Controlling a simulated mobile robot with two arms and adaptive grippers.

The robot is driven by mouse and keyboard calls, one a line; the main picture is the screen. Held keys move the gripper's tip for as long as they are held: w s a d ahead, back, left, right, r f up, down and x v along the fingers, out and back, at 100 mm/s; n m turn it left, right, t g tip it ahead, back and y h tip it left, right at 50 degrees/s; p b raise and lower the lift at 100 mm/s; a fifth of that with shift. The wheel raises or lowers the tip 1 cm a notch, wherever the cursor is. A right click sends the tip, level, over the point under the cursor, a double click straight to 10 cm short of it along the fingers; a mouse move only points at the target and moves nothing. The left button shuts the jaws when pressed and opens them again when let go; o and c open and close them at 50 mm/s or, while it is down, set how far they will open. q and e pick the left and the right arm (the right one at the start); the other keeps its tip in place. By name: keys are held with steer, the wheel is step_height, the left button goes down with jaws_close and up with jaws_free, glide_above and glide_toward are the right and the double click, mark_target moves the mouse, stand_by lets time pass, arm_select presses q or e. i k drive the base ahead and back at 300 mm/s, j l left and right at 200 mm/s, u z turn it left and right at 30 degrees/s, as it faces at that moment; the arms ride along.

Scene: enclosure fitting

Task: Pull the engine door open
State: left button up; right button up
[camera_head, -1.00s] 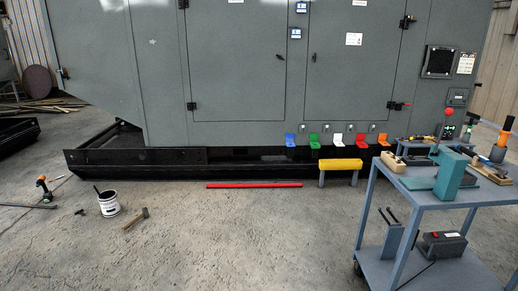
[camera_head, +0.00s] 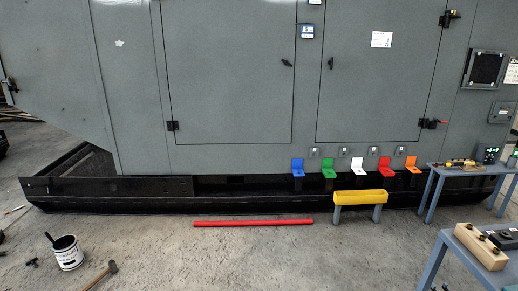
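A large grey enclosure fills the upper view, with two closed door panels. The left door panel (camera_head: 230,75) has hinges on its left edge and a small dark handle (camera_head: 287,63) near its right edge. The right door panel (camera_head: 380,75) has a dark handle (camera_head: 331,63) near its left edge and hinges (camera_head: 432,123) on its right edge. I cannot tell which panel is the engine door. Neither of my grippers is in view.
A red bar (camera_head: 253,222) lies on the floor before the black base. A yellow trough on legs (camera_head: 360,197) and several coloured brackets stand right of centre. Blue tables (camera_head: 450,240) occupy the right.

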mark_target(229, 82)
steer(key=i, duration=2)
